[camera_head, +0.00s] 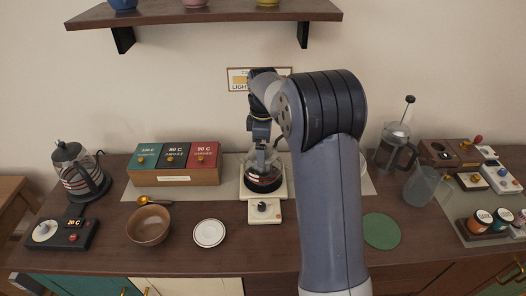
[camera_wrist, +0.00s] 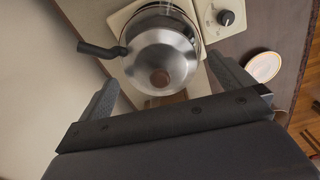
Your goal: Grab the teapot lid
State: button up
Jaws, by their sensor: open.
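The teapot (camera_head: 265,180) stands on a cream warmer base (camera_head: 265,212) at the middle of the counter, partly hidden by my arm in the head view. In the wrist view the teapot (camera_wrist: 166,12) shows from above, with a black handle (camera_wrist: 100,50) to the left. Its lid (camera_wrist: 160,57) is a shiny silver dome with a brown knob (camera_wrist: 160,78), seated on the pot. My gripper (camera_wrist: 167,88) is open, with one finger on each side of the knob in the picture. It is above the lid and holds nothing. The remaining height to the knob is hard to tell.
A kettle (camera_head: 78,172) stands at the left. Tea boxes (camera_head: 174,163), a wooden bowl (camera_head: 149,225) and a white saucer (camera_head: 209,233) are left of the teapot. A French press (camera_head: 395,148) and glass pitcher (camera_head: 421,186) stand right. A shelf (camera_head: 205,14) hangs above.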

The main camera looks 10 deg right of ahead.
jog(key=shift+f, duration=0.5)
jog(key=c, duration=0.9)
jog(key=shift+r, duration=0.15)
